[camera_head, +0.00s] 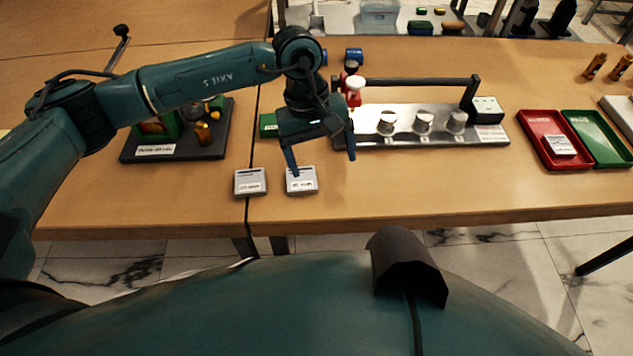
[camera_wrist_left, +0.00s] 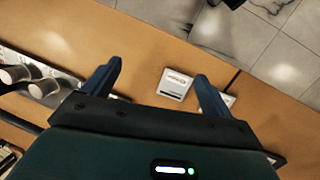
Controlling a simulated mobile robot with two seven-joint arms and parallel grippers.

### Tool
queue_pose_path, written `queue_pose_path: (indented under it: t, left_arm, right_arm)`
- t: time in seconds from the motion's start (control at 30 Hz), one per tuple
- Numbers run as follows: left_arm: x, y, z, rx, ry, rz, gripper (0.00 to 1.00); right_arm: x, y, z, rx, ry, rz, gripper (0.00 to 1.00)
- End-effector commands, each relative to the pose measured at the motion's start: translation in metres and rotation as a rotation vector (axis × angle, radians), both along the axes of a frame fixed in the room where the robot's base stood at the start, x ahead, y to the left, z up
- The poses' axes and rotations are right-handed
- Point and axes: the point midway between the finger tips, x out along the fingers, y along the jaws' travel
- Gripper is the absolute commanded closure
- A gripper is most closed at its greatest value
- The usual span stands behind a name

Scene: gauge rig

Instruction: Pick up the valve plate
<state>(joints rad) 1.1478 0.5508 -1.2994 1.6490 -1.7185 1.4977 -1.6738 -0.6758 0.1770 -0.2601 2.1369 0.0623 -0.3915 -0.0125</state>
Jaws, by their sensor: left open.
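Two small pale grey plates with printed labels lie flat near the front of the table: a left plate (camera_head: 250,182) and a right plate (camera_head: 301,180). The labels are too small to read, so I cannot tell which is the valve plate. My left gripper (camera_head: 321,165) is open and empty above the table, its left fingertip overlapping the right plate's upper edge in the head view. In the left wrist view my left gripper (camera_wrist_left: 158,70) has the right plate (camera_wrist_left: 174,84) seen between its fingers. The left plate (camera_wrist_left: 229,100) is partly hidden behind a finger. My right gripper is out of view.
A metal rig (camera_head: 405,127) with several round pale knobs stands behind and right of my gripper. A red tray (camera_head: 537,150) holding a labelled plate (camera_head: 560,146) and a green tray (camera_head: 590,133) lie at right. A dark board (camera_head: 180,152) is at left.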

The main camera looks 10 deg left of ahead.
Motion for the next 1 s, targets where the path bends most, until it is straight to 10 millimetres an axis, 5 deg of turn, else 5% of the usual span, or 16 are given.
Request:
queue_pose_path:
  t: [0.1, 0.2, 0.6, 1.0]
  left_arm:
    - [0.026, 0.039, 0.011, 0.163, -0.092, -0.064, 0.15]
    - [0.032, 0.052, 0.012, 0.218, -0.115, -0.085, 0.15]
    - [0.032, 0.052, -0.053, 0.221, -0.115, -0.088, 0.15]
    - [0.032, 0.06, -0.094, 0.22, -0.112, -0.087, 0.15]
  right_arm:
    - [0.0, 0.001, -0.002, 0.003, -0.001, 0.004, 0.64]
    - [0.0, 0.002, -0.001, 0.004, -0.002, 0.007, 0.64]
    - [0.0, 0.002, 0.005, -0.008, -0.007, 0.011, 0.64]
    - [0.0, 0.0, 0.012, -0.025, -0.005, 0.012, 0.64]
